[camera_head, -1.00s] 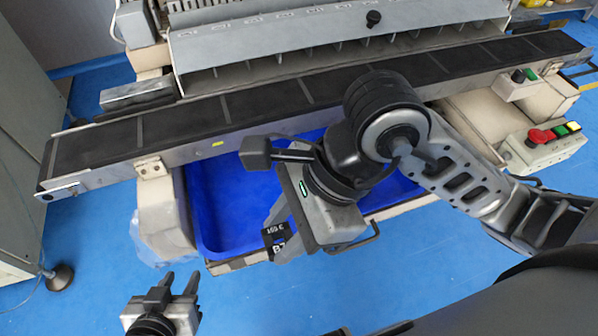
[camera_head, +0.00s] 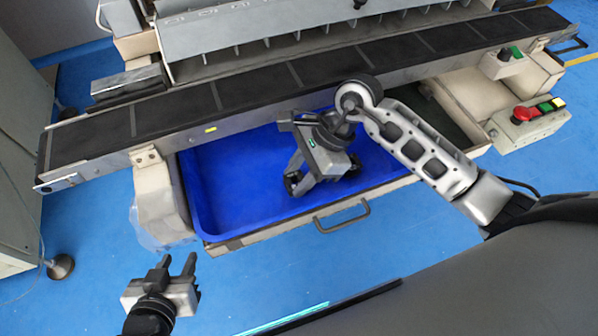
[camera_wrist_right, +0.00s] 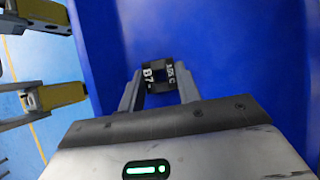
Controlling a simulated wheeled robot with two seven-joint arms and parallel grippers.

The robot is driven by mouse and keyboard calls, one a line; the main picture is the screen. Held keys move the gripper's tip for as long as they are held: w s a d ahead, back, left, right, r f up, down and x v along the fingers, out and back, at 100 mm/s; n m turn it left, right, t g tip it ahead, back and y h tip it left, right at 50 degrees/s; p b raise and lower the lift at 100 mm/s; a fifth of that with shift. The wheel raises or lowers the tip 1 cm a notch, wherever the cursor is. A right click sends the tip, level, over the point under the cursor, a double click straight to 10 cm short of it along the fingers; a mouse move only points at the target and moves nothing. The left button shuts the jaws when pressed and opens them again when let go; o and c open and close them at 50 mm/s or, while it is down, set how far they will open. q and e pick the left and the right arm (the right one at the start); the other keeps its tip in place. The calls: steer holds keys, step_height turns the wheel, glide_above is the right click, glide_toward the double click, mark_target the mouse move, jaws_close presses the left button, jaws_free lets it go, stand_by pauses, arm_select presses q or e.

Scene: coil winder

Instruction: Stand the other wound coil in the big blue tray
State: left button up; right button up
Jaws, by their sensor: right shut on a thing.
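My right gripper (camera_head: 298,178) is shut on a black wound coil (camera_head: 292,183) with white markings. The coil also shows between the fingertips in the right wrist view (camera_wrist_right: 160,76). The gripper points down over the big blue tray (camera_head: 225,205), and the coil is at or within its outline. Whether the coil touches the tray floor I cannot tell. My arm and gripper hide part of the tray. No second coil shows. My left gripper (camera_head: 177,264) is open and empty, over the blue floor left of the tray.
A black conveyor belt (camera_head: 250,89) runs behind and above the tray's far edge. A handle (camera_head: 342,217) sits on the tray drawer's front. A control box with a red button (camera_head: 526,114) stands at the right. The visible tray floor is bare.

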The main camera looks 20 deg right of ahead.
steer(key=shift+f, duration=0.55)
steer(key=o, duration=0.9)
steer(key=shift+r, duration=0.1)
steer(key=shift+o, duration=0.2)
steer(key=shift+r, duration=0.15)
steer(key=v, duration=1.2)
steer(key=shift+b, duration=0.4)
